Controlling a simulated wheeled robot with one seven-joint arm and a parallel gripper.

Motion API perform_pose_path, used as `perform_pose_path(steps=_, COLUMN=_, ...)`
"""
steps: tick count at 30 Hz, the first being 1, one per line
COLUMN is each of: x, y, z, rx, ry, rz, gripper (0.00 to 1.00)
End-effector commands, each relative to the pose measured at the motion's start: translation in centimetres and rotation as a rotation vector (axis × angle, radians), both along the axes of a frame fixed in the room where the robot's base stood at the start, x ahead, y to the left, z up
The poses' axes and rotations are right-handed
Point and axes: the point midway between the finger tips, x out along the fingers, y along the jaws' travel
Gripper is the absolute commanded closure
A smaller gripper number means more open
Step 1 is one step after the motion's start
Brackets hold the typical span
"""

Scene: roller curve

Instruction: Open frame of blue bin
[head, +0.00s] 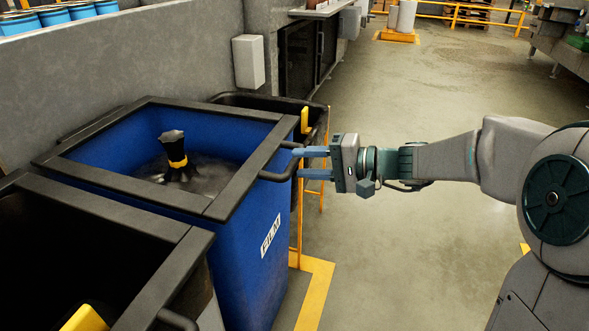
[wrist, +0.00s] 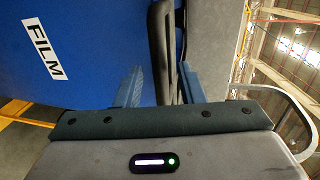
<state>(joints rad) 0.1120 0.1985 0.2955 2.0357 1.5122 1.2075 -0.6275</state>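The blue bin (head: 245,245) stands at left centre with a FILM label on its front; its blue side and label also fill the left of the wrist view (wrist: 90,60). Its black rectangular frame (head: 255,160) lies flat on the rim. A black handle (head: 280,177) loops out from the frame's right side. My gripper (head: 312,163) is at this handle, its two blue-grey fingers pointing left with a gap between them. In the wrist view the fingers (wrist: 160,88) are apart, with the dark frame or handle (wrist: 163,45) between and beyond them. Contact cannot be told.
A black bin (head: 85,250) with a yellow item stands at front left. Another dark bin (head: 270,102) is behind the blue one. A dark object with a yellow band (head: 175,150) sits inside the blue bin. Open floor (head: 420,240) lies to the right.

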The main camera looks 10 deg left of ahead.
Motion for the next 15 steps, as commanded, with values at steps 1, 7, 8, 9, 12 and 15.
perform_pose_path(steps=1, x=0.0, y=0.9, z=-0.4, rx=0.001, ry=0.001, rz=0.003, gripper=0.65)
perform_pose_path(steps=7, x=0.2, y=2.7, z=-0.7, rx=0.000, ry=0.000, rz=0.001, gripper=0.65)
perform_pose_path(steps=8, x=0.2, y=2.9, z=-0.7, rx=0.000, ry=0.000, rz=0.001, gripper=0.65)
perform_pose_path(steps=9, x=0.2, y=3.0, z=-0.7, rx=0.000, ry=0.000, rz=0.000, gripper=0.65)
perform_pose_path(steps=12, x=0.2, y=3.1, z=-0.7, rx=0.000, ry=0.001, rz=0.000, gripper=0.65)
perform_pose_path(steps=15, x=0.2, y=3.1, z=-0.6, rx=0.000, ry=0.001, rz=0.000, gripper=0.65)
